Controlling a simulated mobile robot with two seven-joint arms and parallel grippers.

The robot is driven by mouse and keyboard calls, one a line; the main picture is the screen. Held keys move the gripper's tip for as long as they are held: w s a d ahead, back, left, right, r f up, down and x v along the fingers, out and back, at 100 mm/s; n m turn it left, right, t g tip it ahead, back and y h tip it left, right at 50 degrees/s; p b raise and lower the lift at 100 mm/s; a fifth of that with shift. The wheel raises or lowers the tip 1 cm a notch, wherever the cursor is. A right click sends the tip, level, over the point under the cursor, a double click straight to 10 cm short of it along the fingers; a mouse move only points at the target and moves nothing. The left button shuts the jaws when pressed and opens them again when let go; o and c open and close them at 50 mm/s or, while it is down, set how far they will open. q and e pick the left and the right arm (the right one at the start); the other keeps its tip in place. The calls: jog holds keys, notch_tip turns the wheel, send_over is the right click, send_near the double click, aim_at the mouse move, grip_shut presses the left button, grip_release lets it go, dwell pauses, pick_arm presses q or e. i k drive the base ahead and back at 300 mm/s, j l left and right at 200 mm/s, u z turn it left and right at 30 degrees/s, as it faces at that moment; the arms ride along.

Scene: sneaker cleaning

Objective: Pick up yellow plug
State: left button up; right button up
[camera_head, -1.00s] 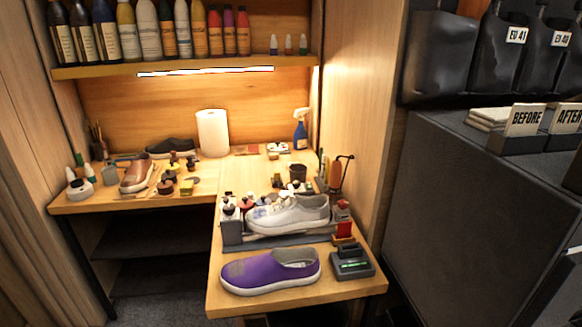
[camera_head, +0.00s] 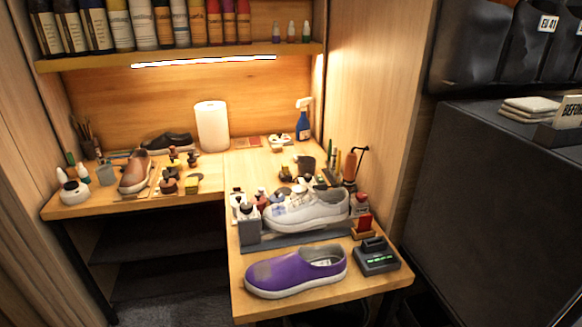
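I cannot clearly make out a yellow plug. A small yellow block-like thing (camera_head: 192,184) lies on the left part of the bench among brushes and jars, too small to identify. A white sneaker (camera_head: 306,210) with a bluish patch rests on a grey stand on the front part of the bench. A purple slip-on shoe (camera_head: 296,271) lies in front of it. Neither of my grippers is in view.
The wooden bench (camera_head: 240,180) is L-shaped. A brown shoe (camera_head: 136,172), a paper towel roll (camera_head: 212,127) and a blue spray bottle (camera_head: 303,121) stand on it. A dark device with a green display (camera_head: 376,257) sits at front right. A dark cabinet (camera_head: 490,215) stands at right.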

aim_at(285, 166)
jog(key=i+j+z, duration=0.3)
jog(key=j+z, duration=0.15)
jog(key=j, duration=0.3)
jog(key=i+j+z, duration=0.15)
jog(key=j+z, duration=0.35)
jog(key=j, duration=0.3)
jog(key=j+z, duration=0.45)
jog(key=j, duration=0.4)
